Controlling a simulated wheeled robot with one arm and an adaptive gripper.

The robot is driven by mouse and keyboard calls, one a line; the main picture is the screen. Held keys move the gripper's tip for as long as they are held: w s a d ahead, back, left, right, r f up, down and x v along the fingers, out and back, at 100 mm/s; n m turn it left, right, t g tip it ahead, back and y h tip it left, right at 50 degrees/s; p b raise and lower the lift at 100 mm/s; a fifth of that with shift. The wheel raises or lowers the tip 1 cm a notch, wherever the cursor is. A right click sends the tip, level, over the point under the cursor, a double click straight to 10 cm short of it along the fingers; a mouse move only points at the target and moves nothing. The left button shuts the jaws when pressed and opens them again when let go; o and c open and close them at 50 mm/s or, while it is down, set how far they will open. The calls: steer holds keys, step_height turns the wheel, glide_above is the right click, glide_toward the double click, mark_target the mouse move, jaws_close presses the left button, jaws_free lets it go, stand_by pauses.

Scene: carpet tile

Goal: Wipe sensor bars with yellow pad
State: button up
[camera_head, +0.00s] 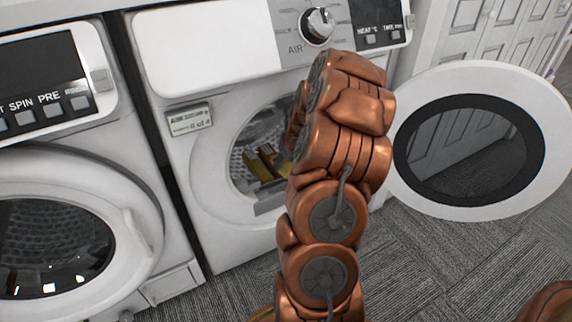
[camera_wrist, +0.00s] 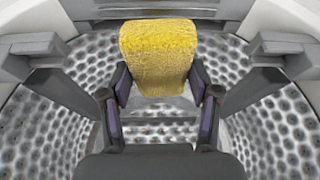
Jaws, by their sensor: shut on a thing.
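The yellow pad (camera_wrist: 160,55) fills the upper middle of the wrist view, with a rough, textured face. My gripper (camera_wrist: 160,82) is shut on it, one dark finger at each side. In the head view the pad (camera_head: 257,167) shows as a yellow patch inside the drum opening of the dryer (camera_head: 207,50), and my copper-coloured arm hides much of that opening. Pale horizontal strips (camera_wrist: 150,113) lie below the pad in the wrist view. I cannot tell for certain whether they are the sensor bars, or whether the pad touches them.
The dimpled metal drum wall (camera_wrist: 285,115) surrounds my gripper closely. The dryer's round door (camera_head: 480,80) stands open to the right. A second machine with a closed round door (camera_head: 70,240) stands at left. Grey carpet tile (camera_head: 500,255) lies in front.

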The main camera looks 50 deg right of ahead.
steer(key=shift+r+p, duration=0.7)
steer(key=shift+r, duration=0.8)
steer(key=shift+s, duration=0.1)
